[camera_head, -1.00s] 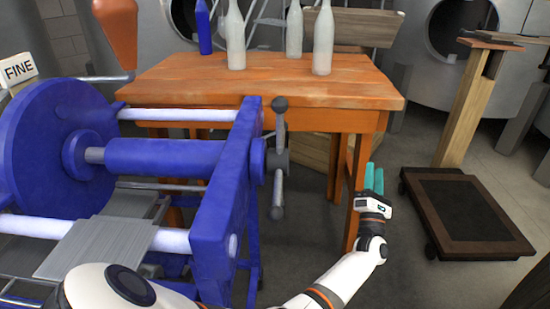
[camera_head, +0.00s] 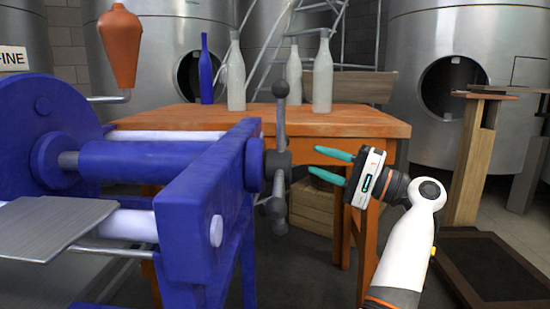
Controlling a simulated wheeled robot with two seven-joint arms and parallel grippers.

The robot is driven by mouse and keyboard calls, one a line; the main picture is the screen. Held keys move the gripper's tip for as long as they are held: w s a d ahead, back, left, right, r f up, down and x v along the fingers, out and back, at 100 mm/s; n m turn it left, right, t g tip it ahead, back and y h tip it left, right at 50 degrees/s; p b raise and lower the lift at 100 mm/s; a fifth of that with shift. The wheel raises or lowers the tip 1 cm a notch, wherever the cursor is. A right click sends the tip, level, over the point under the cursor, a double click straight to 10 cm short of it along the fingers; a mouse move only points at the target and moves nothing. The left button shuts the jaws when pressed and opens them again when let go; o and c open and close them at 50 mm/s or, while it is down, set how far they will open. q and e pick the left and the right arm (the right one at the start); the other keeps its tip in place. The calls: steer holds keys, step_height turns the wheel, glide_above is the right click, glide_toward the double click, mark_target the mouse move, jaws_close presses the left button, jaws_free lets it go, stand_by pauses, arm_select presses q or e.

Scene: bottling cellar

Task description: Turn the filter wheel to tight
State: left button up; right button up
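The filter wheel (camera_head: 279,158) is a dark grey hub with a roughly upright bar and ball knobs at its top and bottom ends. It sits on the right end of the blue filter press (camera_head: 205,215).
A wooden table (camera_head: 370,122) stands behind the press, with a blue bottle (camera_head: 206,75) and several pale bottles on it. A wooden crate (camera_head: 312,205) is beneath. Steel tanks (camera_head: 425,40) line the back. A dark platform scale (camera_head: 495,265) stands at the right.

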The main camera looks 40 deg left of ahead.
arm_select(q)
steer(key=b+x, duration=0.2)
steer(key=x, duration=0.9)
steer(key=shift+a, duration=0.3)
steer(key=shift+s+r, duration=0.1)
steer(key=shift+c, duration=0.4)
jaws_close()
